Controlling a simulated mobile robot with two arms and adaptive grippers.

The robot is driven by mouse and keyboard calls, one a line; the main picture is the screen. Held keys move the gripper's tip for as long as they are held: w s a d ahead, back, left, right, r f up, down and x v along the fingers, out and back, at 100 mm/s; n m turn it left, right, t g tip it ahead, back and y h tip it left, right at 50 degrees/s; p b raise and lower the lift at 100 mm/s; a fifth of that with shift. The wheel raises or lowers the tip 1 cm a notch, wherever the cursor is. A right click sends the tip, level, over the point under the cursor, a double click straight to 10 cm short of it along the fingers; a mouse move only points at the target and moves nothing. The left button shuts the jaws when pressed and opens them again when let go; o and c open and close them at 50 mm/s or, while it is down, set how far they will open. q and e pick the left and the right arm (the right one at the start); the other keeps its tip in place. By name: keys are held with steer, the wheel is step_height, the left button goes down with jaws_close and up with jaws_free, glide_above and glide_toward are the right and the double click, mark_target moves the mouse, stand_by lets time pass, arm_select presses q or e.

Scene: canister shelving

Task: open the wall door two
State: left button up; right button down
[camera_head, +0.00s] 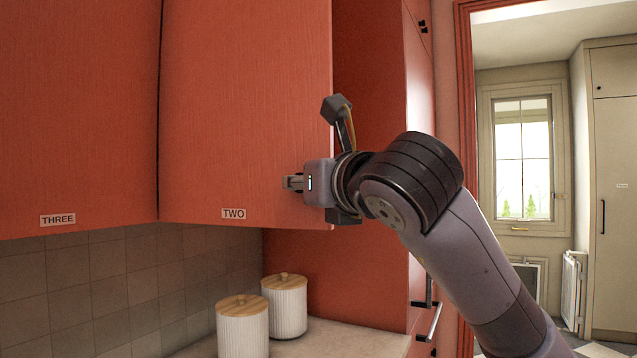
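Wall door two (230,110) is a red upper cabinet door with a "TWO" label (234,214) near its bottom edge. I cannot tell whether the fingers are closed on anything. My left gripper is not in view.
Door three (75,110) is shut, left of door two. Two white ribbed canisters with wooden lids (243,330) (287,308) stand on the counter (335,342) below. A tall red cabinet (372,60) stands behind the gripper. A doorway opens to a room with a window (522,165).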

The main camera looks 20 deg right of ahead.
steer(key=c, duration=1.6)
jaws_free()
steer(key=shift+a, duration=0.4)
steer(key=shift+c, duration=0.2)
steer(key=o, duration=0.3)
steer(key=shift+w+a, duration=0.2)
steer(key=shift+a, duration=0.2)
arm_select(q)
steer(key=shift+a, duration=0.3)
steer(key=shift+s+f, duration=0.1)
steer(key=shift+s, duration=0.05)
arm_select(e)
steer(key=shift+d, duration=0.1)
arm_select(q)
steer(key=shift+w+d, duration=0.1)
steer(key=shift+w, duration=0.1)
arm_select(e)
steer(key=s, duration=0.4)
steer(key=s+d, duration=0.1)
steer(key=s, duration=0.3)
steer(key=s+d, duration=0.1)
steer(key=s, duration=0.2)
steer(key=shift+s, duration=0.4)
